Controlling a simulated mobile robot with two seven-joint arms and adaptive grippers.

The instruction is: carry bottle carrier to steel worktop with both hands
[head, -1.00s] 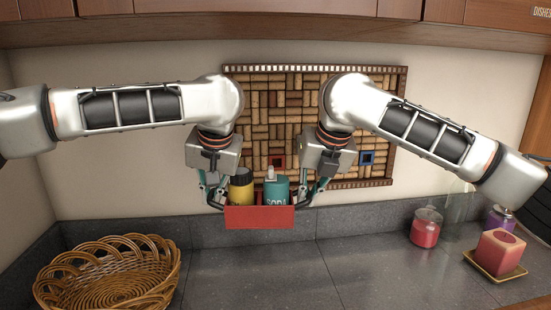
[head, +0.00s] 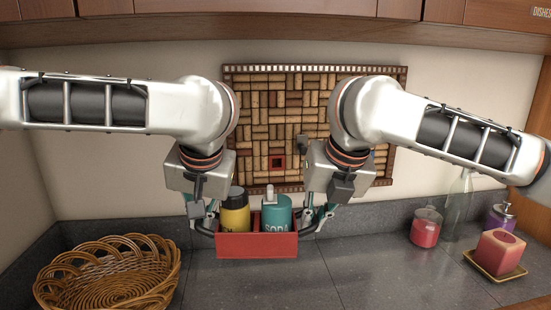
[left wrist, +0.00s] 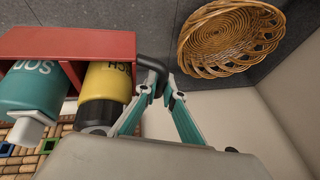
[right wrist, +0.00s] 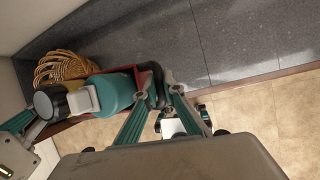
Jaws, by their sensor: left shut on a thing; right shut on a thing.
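The red bottle carrier (head: 257,246) is upright in the middle of the head view, holding a yellow bottle (head: 235,213) and a teal soda bottle (head: 277,218). My left gripper (head: 207,222) is shut on the dark handle at the carrier's left end; that handle also shows in the left wrist view (left wrist: 152,72). My right gripper (head: 314,222) is shut on the handle at the right end. The carrier (right wrist: 146,76) also shows in the right wrist view. The grey tiled worktop (head: 340,275) lies below; I cannot tell whether the carrier touches it.
A wicker basket (head: 110,275) stands on the worktop at the left. A red jar (head: 425,228), a pink candle on a dish (head: 500,252) and a purple dispenser (head: 499,218) stand at the right. A cork board (head: 313,110) hangs behind. The worktop's middle is clear.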

